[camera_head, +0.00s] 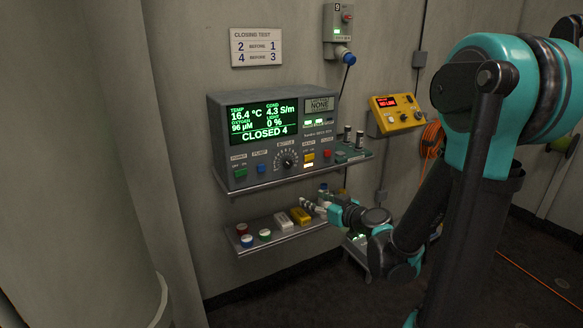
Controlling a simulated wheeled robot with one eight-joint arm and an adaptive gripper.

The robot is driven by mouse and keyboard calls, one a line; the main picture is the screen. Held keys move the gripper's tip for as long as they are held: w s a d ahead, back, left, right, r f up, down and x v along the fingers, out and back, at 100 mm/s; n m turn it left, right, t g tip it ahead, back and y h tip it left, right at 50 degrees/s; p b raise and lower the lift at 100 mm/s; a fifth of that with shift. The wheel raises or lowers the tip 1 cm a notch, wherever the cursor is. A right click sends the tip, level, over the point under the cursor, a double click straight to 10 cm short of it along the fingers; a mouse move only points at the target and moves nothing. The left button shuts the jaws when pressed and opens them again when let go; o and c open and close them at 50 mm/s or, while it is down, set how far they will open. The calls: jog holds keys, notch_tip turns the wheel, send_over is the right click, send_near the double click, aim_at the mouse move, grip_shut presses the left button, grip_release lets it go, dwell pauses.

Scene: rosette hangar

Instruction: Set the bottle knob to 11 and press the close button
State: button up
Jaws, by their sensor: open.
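A grey control unit (222,121) stands on a wall shelf. Its green screen (264,122) reads 16.4 °C, 4.3 S/m, 96 µM, light 0 % and CLOSED 4. The round black bottle knob (287,160) is at the middle of its lower front; its pointer setting is too small to read. Right of the knob are a yellow button (309,157) and a red button (327,154); their labels are too small to read surely, so I cannot tell which is close. My gripper (308,206) is open, low and right of the knob, apart from the unit, near the lower shelf.
The lower shelf (275,237) holds red and green capped items and yellow blocks by my gripper. A sign (256,47) reads 2 before 1, 4 before 3. A yellow box (396,114) with a red display hangs at right. Small dark cylinders (353,138) stand beside the unit.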

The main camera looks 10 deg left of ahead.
jog(key=w+r+t, duration=0.2)
jog(key=w, duration=0.1)
send_near(289, 165)
jog(key=shift+t, duration=0.4)
jog(key=x, duration=0.8)
jog(key=shift+w+a+f, duration=0.15)
jog(key=shift+w+a, duration=0.05)
jog(key=shift+a, duration=0.05)
jog(key=shift+c, duration=0.4)
jog(key=c, duration=1.1)
